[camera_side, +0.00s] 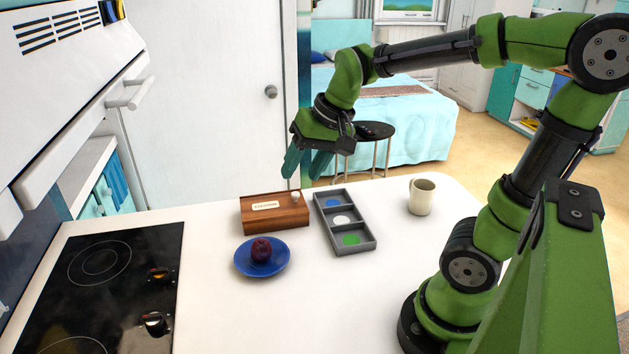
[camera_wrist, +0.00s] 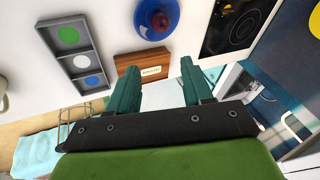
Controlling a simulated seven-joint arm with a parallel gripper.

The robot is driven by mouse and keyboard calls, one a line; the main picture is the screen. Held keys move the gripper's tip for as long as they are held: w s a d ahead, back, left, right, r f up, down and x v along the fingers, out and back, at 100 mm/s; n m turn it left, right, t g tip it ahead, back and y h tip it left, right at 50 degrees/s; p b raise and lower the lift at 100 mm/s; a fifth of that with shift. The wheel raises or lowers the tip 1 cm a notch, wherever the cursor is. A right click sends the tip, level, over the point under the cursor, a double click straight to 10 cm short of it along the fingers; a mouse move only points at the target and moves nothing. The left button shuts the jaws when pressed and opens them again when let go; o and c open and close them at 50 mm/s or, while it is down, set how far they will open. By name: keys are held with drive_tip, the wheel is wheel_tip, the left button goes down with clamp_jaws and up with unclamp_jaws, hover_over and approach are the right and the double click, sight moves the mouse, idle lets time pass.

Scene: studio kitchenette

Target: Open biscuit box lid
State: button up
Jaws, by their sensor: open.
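The biscuit box (camera_side: 274,212) is a brown wooden box on the white counter, with a pale label on its lid and a small white knob near the right end. Its lid is shut. In the wrist view the box (camera_wrist: 142,63) lies beyond my fingers, partly hidden by the left one. My gripper (camera_side: 307,165) is open and empty, well above the counter and up and to the right of the box. In the wrist view my gripper (camera_wrist: 157,85) shows two green fingers set wide apart, touching nothing.
A blue plate (camera_side: 243,267) with a dark red fruit (camera_side: 261,250) sits in front of the box. A grey three-compartment tray (camera_side: 368,245) lies right of it, then a cream mug (camera_side: 422,197). A black cooktop (camera_side: 120,270) is at the left. The front counter is clear.

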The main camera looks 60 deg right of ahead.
sight(295, 193)
drive_tip(key=w+d+f+m+g+h, duration=0.15)
drive_tip(key=w+d+m+g, duration=0.35)
drive_tip(key=w+d+m, duration=0.75)
drive_tip(key=shift+n, duration=0.65)
drive_tip(key=f, duration=0.5)
drive_tip(key=d+f, duration=0.1)
drive_tip(key=f, duration=0.4)
drive_tip(key=d+f, duration=0.1)
drive_tip(key=f, duration=0.5)
drive_tip(key=shift+d, duration=0.15)
drive_tip(key=shift+c, duration=0.3)
clamp_jaws()
